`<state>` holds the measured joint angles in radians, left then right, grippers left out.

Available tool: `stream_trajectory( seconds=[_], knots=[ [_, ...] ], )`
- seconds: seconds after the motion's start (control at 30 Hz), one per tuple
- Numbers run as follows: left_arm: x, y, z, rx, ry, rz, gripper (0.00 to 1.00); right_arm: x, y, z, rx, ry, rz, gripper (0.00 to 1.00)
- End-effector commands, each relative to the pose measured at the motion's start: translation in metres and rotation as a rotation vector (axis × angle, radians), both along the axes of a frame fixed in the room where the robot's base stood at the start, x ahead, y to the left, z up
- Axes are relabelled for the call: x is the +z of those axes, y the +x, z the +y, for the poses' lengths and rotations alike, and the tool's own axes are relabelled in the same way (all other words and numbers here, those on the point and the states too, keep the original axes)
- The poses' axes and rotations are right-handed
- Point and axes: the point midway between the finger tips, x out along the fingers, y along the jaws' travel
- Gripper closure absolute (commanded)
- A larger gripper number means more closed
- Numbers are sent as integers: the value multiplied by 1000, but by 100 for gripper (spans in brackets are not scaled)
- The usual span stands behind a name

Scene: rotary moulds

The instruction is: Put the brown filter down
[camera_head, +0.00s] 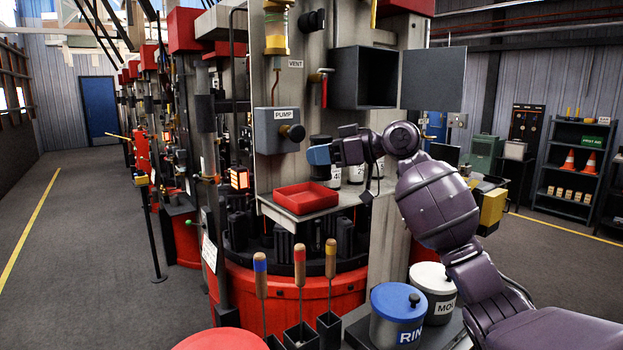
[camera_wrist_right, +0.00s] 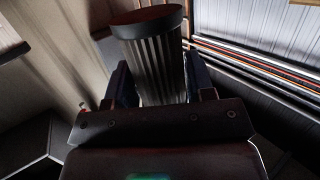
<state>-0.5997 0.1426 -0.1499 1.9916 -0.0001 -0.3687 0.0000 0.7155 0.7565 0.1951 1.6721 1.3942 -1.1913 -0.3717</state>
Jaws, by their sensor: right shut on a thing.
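My right gripper (camera_head: 322,154) reaches in from the right at the machine, with blue fingertips, just above the small shelf. In the wrist view the right gripper (camera_wrist_right: 158,90) is shut on the brown filter (camera_wrist_right: 157,62), a dark ribbed cylinder with a brownish rim at its top end. The filter stands nearly straight up in that picture, between the two fingers. My left gripper is not in view.
A shallow, empty red tray (camera_head: 305,198) sits on the shelf (camera_head: 330,212), below and left of the right gripper. Labelled containers (camera_head: 356,174) stand behind the gripper. An open grey box (camera_head: 364,78) is above. Blue-lidded (camera_head: 397,301) and white-lidded (camera_head: 432,278) pots stand below.

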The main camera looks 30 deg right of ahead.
Motion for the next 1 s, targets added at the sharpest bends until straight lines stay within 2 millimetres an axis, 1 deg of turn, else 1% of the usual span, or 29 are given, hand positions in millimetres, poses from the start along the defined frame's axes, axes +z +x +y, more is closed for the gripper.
stream_trajectory(
  seconds=[0.03, 0.1, 0.23, 0.27, 0.3, 0.4, 0.67, 0.77, 0.9, 1.0],
  knots=[
    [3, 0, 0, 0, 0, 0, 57, 2, 8, 2, 1, 1, -1, 75],
    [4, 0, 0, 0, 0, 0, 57, 2, 18, 3, 0, 3, 0, 75],
    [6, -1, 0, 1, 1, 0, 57, 1, 34, 5, 0, 1, 0, 75],
    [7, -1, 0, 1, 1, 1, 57, -2, 35, 5, 0, 1, 2, 75],
    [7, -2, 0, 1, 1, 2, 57, -9, 34, 5, 1, 0, 3, 75],
    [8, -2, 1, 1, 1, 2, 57, -20, 34, 5, 0, 1, 2, 75],
    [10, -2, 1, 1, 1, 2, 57, -35, 34, 5, 0, 1, 1, 75],
    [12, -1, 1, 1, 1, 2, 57, -45, 33, 5, 0, 1, 1, 75],
    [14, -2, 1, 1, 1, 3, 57, -64, 33, 5, 0, 1, 1, 75],
    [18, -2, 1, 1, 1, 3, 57, -69, 37, 5, -1, 1, -1, 75]
  ],
)
